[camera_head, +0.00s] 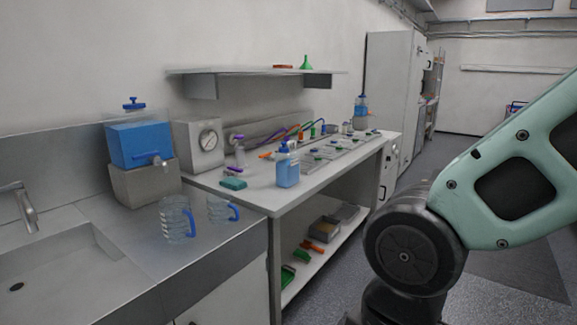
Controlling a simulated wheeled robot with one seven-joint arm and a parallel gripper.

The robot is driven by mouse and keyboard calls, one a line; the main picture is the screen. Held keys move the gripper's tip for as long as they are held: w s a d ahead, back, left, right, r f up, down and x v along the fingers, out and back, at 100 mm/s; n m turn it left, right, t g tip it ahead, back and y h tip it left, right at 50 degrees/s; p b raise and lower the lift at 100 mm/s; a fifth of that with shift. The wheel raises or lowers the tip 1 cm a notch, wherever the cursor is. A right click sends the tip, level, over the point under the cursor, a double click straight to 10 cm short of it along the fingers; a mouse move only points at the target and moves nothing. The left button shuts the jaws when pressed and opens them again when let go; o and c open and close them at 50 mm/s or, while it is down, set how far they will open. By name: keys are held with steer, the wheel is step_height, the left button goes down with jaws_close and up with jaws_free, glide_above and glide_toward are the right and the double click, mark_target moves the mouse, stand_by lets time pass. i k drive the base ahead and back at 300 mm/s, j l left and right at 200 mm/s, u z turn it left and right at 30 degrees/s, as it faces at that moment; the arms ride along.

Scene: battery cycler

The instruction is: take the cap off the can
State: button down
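A blue container (141,146) with a tap on its front stands on a grey block at the left, against the wall. It may be the can, but I cannot be sure. A dark blue cap-like knob (133,103) sits upright on its top. No other thing in view is clearly a can. My gripper is out of view. Only my arm's pale green link and dark joint show at the right, well apart from the blue container.
Two clear jugs with blue handles (177,219) (222,211) stand on the counter by the sink (50,262). A blue bottle (287,168) stands at the near end of the workbench (330,178). A shelf (255,71) overhangs the bench. Floor is free at right.

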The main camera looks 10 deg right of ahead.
mark_target(283, 149)
steer(key=i+l+u, duration=0.1)
steer(key=u, duration=0.35)
steer(key=i+l+u, duration=0.15)
steer(key=u, duration=0.3)
steer(key=i+l+u, duration=0.15)
steer(key=u, duration=0.3)
